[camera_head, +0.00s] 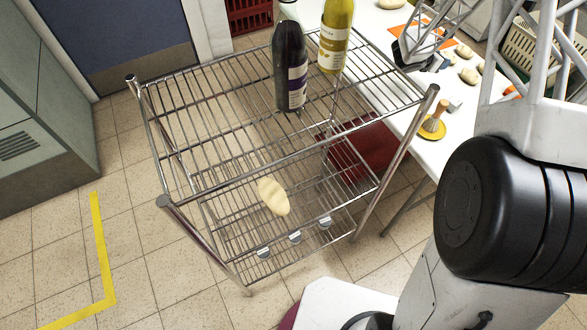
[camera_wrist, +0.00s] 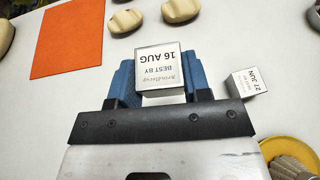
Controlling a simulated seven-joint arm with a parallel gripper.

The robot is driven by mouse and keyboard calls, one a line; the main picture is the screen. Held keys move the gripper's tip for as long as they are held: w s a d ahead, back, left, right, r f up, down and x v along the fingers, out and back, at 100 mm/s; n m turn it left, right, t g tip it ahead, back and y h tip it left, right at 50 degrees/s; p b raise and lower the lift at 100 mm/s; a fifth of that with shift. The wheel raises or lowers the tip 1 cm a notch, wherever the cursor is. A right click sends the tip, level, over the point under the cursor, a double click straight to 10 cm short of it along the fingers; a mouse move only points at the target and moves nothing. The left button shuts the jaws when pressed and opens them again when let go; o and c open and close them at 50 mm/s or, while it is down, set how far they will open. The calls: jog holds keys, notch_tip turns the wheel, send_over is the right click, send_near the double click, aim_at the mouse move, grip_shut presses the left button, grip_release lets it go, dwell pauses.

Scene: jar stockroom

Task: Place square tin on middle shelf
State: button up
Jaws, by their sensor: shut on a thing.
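In the head view my gripper (camera_head: 441,64) is small at the upper right and the held tin is hard to make out. The wire rack (camera_head: 225,140) stands left of the table. Its lower wire levels show through the top shelf; I cannot tell clearly which one is the middle shelf.
Two bottles (camera_head: 291,75) (camera_head: 336,38) stand on the rack's top shelf. On the table are another tin (camera_wrist: 246,84), an orange mat (camera_wrist: 68,42), a yellow dish (camera_wrist: 290,150) and several pale lumps (camera_wrist: 126,20).

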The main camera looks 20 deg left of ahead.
jog(key=shift+w+a+f+n+t+y, duration=0.15)
jog(key=shift+n+t+y, duration=0.45)
jog(key=shift+n+t, duration=0.1)
jog(key=shift+a+f+n+t+y, duration=0.2)
jog(key=shift+n+t+y, duration=0.1)
jog(key=shift+n+y, duration=0.2)
jog(key=shift+a+f+n+t+y, duration=0.2)
jog(key=shift+n+t+y, duration=0.1)
jog(key=shift+n+y, duration=0.15)
jog(key=shift+s+a+f+n+t+y, duration=0.3)
jog(key=shift+a+f+n+y, duration=0.2)
jog(key=shift+n+y, duration=0.4)
jog(key=shift+s+f, duration=0.1)
jog(key=shift+s, duration=0.05)
